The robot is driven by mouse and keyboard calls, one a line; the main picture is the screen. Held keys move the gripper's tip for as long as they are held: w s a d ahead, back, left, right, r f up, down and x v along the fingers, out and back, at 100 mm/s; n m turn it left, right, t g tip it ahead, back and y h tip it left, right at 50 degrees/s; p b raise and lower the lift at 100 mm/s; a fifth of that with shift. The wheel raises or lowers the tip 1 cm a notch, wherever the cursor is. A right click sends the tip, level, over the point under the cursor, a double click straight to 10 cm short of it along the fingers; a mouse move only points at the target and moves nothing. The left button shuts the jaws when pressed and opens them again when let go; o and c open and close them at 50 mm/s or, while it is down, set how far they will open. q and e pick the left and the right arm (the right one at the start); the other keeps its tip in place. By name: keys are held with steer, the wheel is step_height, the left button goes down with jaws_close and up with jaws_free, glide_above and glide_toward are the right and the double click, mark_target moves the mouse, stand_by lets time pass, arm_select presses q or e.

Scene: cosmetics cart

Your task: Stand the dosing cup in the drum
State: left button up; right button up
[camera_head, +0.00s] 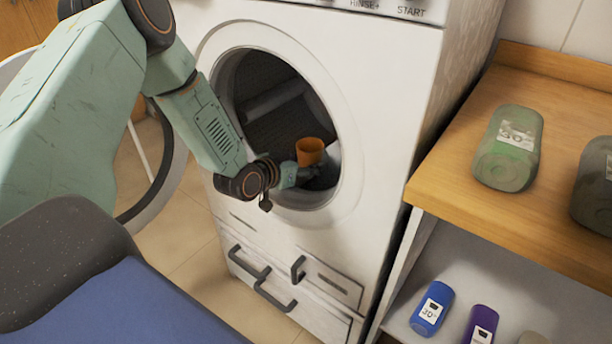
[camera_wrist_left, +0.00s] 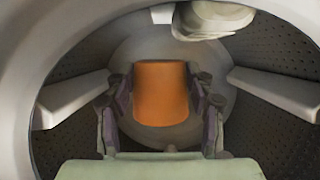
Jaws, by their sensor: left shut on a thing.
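The orange dosing cup (camera_head: 310,151) is at the mouth of the washing machine drum (camera_head: 262,112) in the head view. My left gripper (camera_head: 297,172) reaches into the round opening and is shut on the cup. In the left wrist view the cup (camera_wrist_left: 162,93) sits between the two fingers of my left gripper (camera_wrist_left: 161,105), with the drum's perforated wall (camera_wrist_left: 262,50) around it. The cup looks upright. I cannot tell whether its base touches the drum. My right gripper is not in view.
The washing machine's white front (camera_head: 395,110) surrounds the opening, and its round door stands open at the left. A wooden shelf (camera_head: 450,180) at the right holds green and dark bottles. A pale object (camera_wrist_left: 213,18) shows above the cup.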

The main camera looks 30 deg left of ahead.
arm_select(q)
step_height(320, 180, down, 3)
steer(key=shift+r+b, duration=0.15)
steer(key=shift+b, duration=0.45)
steer(key=shift+w+f, duration=0.1)
steer(key=shift+f, duration=0.25)
steer(key=shift+r, duration=0.1)
